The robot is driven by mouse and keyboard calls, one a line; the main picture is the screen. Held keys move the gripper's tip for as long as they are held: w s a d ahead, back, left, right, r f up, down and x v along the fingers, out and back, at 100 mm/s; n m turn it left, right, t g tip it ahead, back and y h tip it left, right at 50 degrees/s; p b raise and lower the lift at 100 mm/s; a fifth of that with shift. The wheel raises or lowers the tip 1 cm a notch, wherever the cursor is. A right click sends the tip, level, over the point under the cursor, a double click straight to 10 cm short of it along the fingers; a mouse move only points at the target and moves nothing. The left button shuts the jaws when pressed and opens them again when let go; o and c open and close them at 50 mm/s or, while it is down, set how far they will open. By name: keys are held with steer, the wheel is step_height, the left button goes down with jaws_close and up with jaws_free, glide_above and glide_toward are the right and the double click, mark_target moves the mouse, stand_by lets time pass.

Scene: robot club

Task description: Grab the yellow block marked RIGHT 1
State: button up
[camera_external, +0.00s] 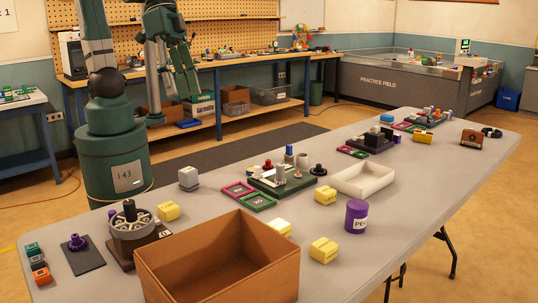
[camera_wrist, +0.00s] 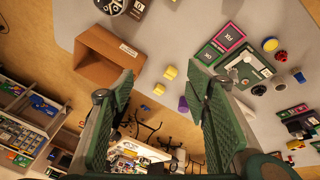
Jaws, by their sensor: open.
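Several small yellow blocks lie on the grey table. In the external view one (camera_external: 168,211) is beside the round grey holder, one (camera_external: 279,227) is behind the cardboard box's right corner, and one (camera_external: 323,250) is right of the box. Their markings are too small to read, so I cannot tell which says RIGHT 1. The wrist view shows two yellow blocks, one (camera_wrist: 171,72) and another (camera_wrist: 159,89), between my fingers in the picture but well beyond them. My gripper (camera_external: 181,88) is raised behind the table, open and empty; its green fingers also show in the wrist view (camera_wrist: 160,70).
The open cardboard box (camera_external: 215,262) stands at the table's front. A purple cylinder (camera_external: 356,216), a white tray (camera_external: 362,180), a green board with pegs (camera_external: 283,184) and the round grey holder (camera_external: 132,228) are obstacles. Some table surface right of the purple cylinder is clear.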

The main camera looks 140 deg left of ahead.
steer(key=w+a+f+n+g, duration=0.1)
steer(key=w+a+f+n, duration=0.25)
steer(key=w, duration=0.55)
steer(key=n+g+h+b, duration=0.1)
steer(key=n+g+b, duration=0.15)
steer(key=n, duration=0.65)
glide_above(279, 223)
steer(key=shift+m+g, duration=0.25)
steer(key=shift+g, duration=0.2)
steer(key=f, duration=1.5)
steer(key=a+f, duration=0.1)
steer(key=f, duration=0.6)
steer(key=shift+s+f, duration=0.2)
steer(key=shift+f, duration=0.1)
steer(key=shift+w+a+f+h, duration=0.1)
steer(key=shift+f+h, duration=0.2)
steer(key=shift+f, duration=0.05)
steer(key=shift+d+f, duration=0.25)
steer(key=shift+f, duration=1.05)
steer(key=shift+w+d+f+b, duration=0.1)
steer(key=shift+d+f+b, duration=0.1)
steer(key=shift+f, duration=0.65)
steer(key=shift+w+d+f+b, duration=0.1)
steer(key=shift+f+b, duration=0.15)
steer(key=shift+f, duration=0.6)
steer(key=shift+d+f+b, duration=0.15)
steer(key=shift+f+b, duration=0.05)
steer(key=shift+f, duration=0.65)
